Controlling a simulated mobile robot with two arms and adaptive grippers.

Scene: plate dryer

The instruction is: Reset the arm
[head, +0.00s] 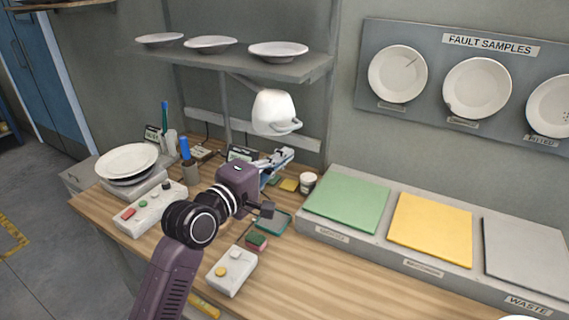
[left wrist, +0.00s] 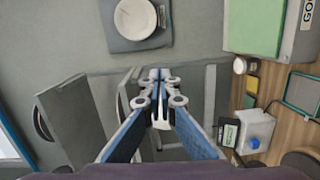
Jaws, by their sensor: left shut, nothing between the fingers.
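My left arm (head: 180,260) rises from the bottom of the head view over the wooden workbench (head: 330,270). My left gripper (head: 280,157) is in front of the wall, below the shelf, near a white lamp-like fixture. In the left wrist view its blue-and-grey fingers (left wrist: 160,78) meet at the tips with nothing between them. The gripper holds no plate. My right gripper does not show in either view.
A shelf (head: 230,66) with white plates overhangs the bench. A plate stack (head: 127,160) and control boxes stand at left. Green (head: 347,200), yellow (head: 431,229) and grey (head: 525,252) pads lie at right. The FAULT SAMPLES board (head: 490,62) hangs on the wall.

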